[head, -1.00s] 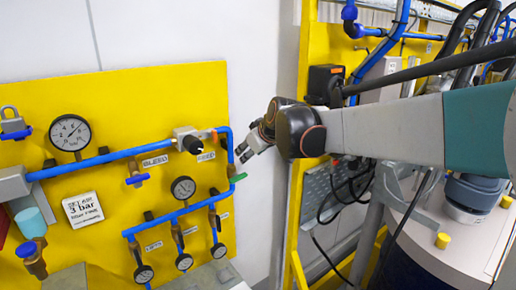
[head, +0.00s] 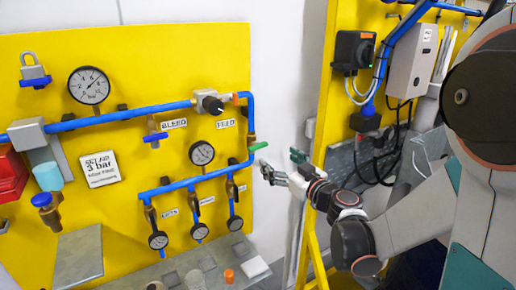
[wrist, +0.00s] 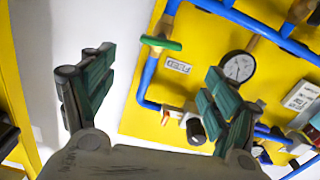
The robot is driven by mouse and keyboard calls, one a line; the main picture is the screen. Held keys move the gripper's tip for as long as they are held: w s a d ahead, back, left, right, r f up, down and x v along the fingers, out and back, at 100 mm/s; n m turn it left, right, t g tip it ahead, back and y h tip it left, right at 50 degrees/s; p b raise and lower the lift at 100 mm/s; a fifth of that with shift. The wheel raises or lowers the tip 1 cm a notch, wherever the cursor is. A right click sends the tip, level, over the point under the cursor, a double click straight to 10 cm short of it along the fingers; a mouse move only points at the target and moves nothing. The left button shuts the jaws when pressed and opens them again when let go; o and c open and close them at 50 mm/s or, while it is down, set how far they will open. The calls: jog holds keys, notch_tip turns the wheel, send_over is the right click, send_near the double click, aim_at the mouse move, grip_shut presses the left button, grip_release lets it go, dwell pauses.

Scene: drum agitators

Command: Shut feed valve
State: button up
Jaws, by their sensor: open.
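The feed valve's green lever (head: 258,147) sits on the blue pipe at the right edge of the yellow panel, below the FEED label (head: 225,124). The lever lies roughly across the vertical pipe and points right. In the wrist view the green lever (wrist: 160,43) shows between and beyond my fingers, beside the FEED label (wrist: 178,66). My gripper (head: 281,161) is open and empty, just right of and slightly below the lever in the head view. It also shows in the wrist view (wrist: 158,75), with both fingers apart and not visibly touching the lever.
A black regulator knob (head: 212,104) and a gauge (head: 202,153) are near the lever. Several small valves and gauges hang below. A yellow frame (head: 322,150) with a black switch box (head: 354,50) and cables stands close right of my gripper. White wall separates frame and panel.

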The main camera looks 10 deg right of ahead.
aim_at(260, 147)
jog(key=x, duration=1.2)
jog(key=shift+w+a, duration=0.1)
jog(key=shift+w, duration=0.2)
jog(key=c, duration=1.1)
